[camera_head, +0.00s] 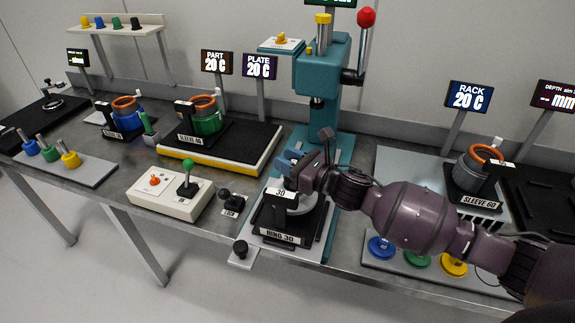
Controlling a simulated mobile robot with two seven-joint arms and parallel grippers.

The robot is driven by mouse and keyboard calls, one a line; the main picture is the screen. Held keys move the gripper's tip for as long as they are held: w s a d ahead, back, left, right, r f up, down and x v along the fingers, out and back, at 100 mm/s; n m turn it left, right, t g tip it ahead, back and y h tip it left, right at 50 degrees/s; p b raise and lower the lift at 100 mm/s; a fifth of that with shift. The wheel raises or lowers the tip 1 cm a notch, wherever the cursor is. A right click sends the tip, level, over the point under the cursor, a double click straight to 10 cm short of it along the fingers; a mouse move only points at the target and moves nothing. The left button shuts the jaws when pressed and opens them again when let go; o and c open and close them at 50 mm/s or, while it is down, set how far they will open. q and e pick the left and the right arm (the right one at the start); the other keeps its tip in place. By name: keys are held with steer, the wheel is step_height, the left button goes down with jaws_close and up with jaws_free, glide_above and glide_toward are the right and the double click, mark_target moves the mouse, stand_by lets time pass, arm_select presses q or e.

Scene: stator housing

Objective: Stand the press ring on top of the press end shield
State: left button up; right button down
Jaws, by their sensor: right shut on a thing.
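My right gripper (302,178) reaches in from the right, in front of the teal press, and is shut on what looks like the press ring, which it largely hides. It is just above the black stand (265,220) labelled RING 30. A pale grey rounded part (303,206) shows below the gripper, beside the small "30" plate; I cannot tell if it is the ring or the press end shield. No end shield can be made out clearly. My left gripper is not in view.
The teal press (322,85) with a red-knobbed lever stands behind the gripper. A joystick box (170,195) is to the left. The SLEEVE 60 holder (478,175) and coloured discs (418,259) are to the right, near my arm. Sleeve holders stand at the back left.

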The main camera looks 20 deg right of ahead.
steer(key=shift+f, duration=0.65)
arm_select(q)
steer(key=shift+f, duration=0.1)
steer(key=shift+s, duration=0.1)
arm_select(e)
steer(key=shift+f, duration=0.2)
steer(key=c, duration=0.8)
jaws_free()
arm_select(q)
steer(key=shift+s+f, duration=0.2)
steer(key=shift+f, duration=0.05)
